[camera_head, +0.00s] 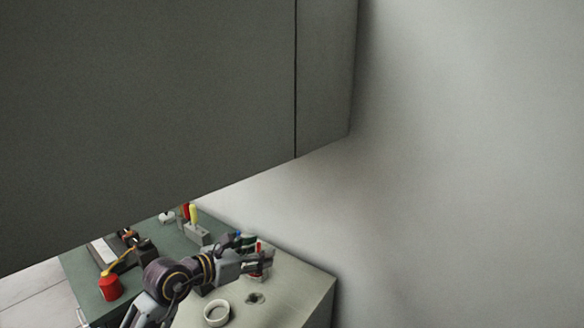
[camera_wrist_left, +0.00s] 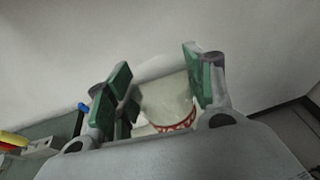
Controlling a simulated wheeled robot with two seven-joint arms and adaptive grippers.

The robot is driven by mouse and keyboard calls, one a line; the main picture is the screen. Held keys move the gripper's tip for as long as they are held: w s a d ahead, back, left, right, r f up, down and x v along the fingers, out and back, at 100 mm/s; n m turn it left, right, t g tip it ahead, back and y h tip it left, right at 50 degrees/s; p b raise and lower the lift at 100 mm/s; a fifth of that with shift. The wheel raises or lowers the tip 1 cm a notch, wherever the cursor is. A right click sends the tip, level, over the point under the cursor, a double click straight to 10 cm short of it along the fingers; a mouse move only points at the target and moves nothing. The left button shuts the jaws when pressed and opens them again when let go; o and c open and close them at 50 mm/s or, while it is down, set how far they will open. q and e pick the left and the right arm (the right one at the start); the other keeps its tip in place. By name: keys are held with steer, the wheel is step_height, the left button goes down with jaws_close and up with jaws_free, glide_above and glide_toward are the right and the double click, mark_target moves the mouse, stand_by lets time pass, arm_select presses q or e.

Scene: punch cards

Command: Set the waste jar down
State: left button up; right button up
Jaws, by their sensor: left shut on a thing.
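The waste jar (camera_wrist_left: 168,102) is pale, with a red-and-white patterned band near its lower edge. In the left wrist view it sits between the green pads of my left gripper (camera_wrist_left: 158,80), which is shut on it. In the head view my left gripper (camera_head: 262,259) is over the right part of the bench top (camera_head: 300,285), and the jar is small and mostly hidden by the fingers. I cannot tell whether the jar's base touches the bench. My right gripper is not in view.
A white ring-shaped dish (camera_head: 216,313) and a small dark round item (camera_head: 255,298) are near the gripper. A red can (camera_head: 110,287) stands at left. A grey block (camera_head: 197,232) holds red and yellow handles. A large grey cabinet (camera_head: 150,110) hangs in the foreground.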

arm_select(q)
steer(key=s+a+f+n+t+y, duration=0.2)
steer(key=s+a+f, duration=0.7)
steer(key=a, duration=0.3)
steer(key=shift+s+a+f+n+y, duration=0.2)
steer(key=shift+a+f+n+y, duration=0.15)
steer(key=shift+f+y, duration=0.1)
steer(key=shift+a, duration=0.1)
stand_by(0.6)
